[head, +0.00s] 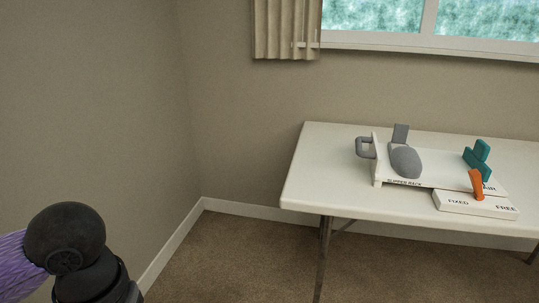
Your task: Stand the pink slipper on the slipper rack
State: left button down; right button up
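The white slipper rack (437,176) stands on the table at the right, with lettering along its front edge. A grey rounded piece (405,161), which looks like a slipper, is on its left part, with a grey upright block (401,134) behind it. A grey handle-like loop (365,147) is at the rack's left end. I see no pink slipper in this view. Neither of my grippers shows; only a black and purple part of my arm is at the lower left.
The white table (325,166) has bare top at its left. A teal block (476,157) stands at the rack's right end. A white box lettered FIXED and FREE (460,204) has an orange lever (476,184). Carpet is clear left of the table.

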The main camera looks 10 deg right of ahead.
aim_at(432, 164)
jog(key=i+l+z, duration=0.25)
jog(key=l+z, duration=0.15)
jog(key=i+l+z, duration=0.25)
jog(key=z, duration=0.15)
jog(key=i+l+z, duration=0.4)
jog(key=i+z, duration=0.4)
jog(key=k+l, duration=0.05)
jog(key=k, duration=0.05)
